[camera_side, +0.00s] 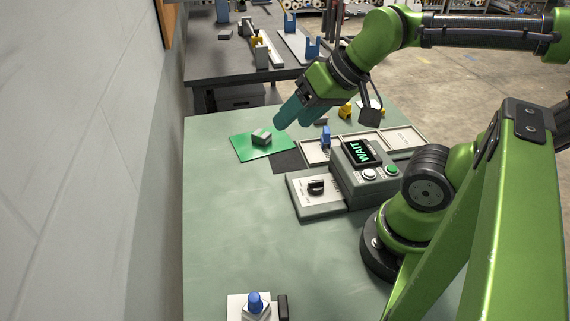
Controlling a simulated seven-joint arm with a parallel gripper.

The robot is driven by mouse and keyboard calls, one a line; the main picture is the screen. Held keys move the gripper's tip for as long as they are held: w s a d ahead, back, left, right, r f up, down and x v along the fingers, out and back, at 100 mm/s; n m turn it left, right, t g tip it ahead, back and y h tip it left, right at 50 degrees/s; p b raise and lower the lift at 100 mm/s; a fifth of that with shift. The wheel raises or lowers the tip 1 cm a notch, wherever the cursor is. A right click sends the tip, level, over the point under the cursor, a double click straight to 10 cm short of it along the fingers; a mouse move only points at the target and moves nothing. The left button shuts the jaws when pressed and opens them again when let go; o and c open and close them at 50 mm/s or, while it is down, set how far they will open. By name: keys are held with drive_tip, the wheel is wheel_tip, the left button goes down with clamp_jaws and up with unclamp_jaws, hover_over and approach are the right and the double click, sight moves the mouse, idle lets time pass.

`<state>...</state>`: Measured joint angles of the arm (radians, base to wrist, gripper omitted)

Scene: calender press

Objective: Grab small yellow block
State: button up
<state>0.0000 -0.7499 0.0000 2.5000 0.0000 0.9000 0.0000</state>
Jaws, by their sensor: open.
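A small yellow block (346,110) is on the green table, to the right of my gripper and just left of a dark part hanging from my wrist. Its exact shape is too small to tell. My gripper (292,120) has teal fingers pointing down and to the left. It is open and empty, above the table near the right edge of a green mat. The fingers are apart from the yellow block. A grey block (262,136) sits on the green mat (247,152), left of the fingertips.
A white sectioned tray (312,153) holds a blue piece (326,136). A control box (375,182) reading WAIT and a knob panel (303,205) stand in front of it. A blue-topped fixture (255,303) is at the near edge. The left table area is clear.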

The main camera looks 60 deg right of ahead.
drive_tip(key=w+d+f+m+g, duration=0.1)
drive_tip(key=w+d+f+m, duration=0.1)
drive_tip(key=d, duration=0.2)
drive_tip(key=n+g+h, duration=0.2)
drive_tip(key=n+g, duration=0.4)
drive_tip(key=n, duration=3)
hover_over(345, 110)
drive_tip(key=d, duration=0.1)
wheel_tip(345, 110, down, 5)
wheel_tip(345, 110, down, 11)
drive_tip(key=shift+w+d+f, duration=0.1)
drive_tip(key=shift+f, duration=2.95)
